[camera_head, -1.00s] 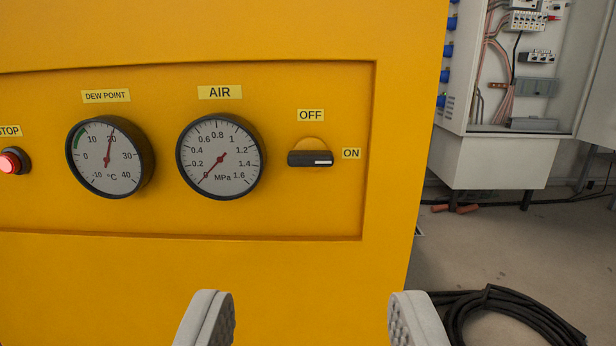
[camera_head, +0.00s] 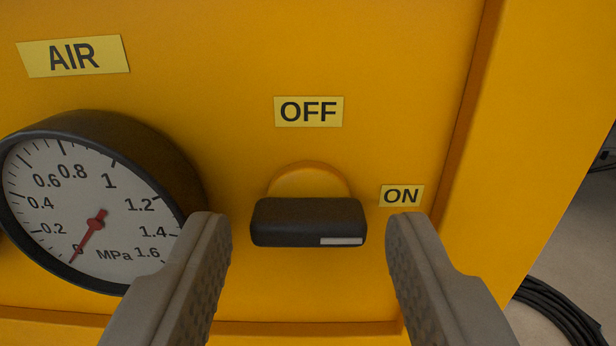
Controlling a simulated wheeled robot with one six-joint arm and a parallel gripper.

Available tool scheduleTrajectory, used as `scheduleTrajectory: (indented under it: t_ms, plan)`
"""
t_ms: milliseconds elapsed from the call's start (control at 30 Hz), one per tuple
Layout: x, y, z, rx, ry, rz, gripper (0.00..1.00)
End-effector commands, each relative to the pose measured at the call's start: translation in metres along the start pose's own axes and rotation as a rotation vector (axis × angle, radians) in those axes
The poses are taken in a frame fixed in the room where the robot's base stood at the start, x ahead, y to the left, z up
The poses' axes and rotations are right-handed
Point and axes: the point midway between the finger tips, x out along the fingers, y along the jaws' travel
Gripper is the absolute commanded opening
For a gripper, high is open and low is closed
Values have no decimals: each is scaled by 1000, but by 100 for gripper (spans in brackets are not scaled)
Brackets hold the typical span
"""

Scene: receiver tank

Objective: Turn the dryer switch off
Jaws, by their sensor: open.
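The dryer switch (camera_head: 308,220) is a black bar-shaped knob on a round yellow base on the yellow panel. It lies horizontal, with its white mark at the right end, toward the ON label (camera_head: 401,195). The OFF label (camera_head: 309,111) is above it. My gripper (camera_head: 308,228) is open, with one grey finger to the left of the knob and one to the right. Gaps show between the knob and both fingers. I cannot tell how far the fingertips are from the panel.
The AIR gauge (camera_head: 85,215) sticks out from the panel just left of my left finger, which overlaps its edge in the picture. The raised panel edge (camera_head: 468,100) is at the right. A black coiled cable (camera_head: 560,310) lies on the floor at the lower right.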

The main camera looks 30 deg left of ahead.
Motion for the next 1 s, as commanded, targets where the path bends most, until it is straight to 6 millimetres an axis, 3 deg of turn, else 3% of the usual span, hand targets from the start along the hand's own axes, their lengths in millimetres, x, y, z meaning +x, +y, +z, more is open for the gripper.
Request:
scheduleTrajectory:
  t_ms: [167, 467, 633, 1000]
  plan:
    - [11, 0, 0, 1, 1, 0, 46]
    - [12, 0, 0, 0, 1, 1, 46]
    - [12, 0, 0, 0, 1, 1, 14]
    - [12, 0, 0, -53, 0, 0, 14]
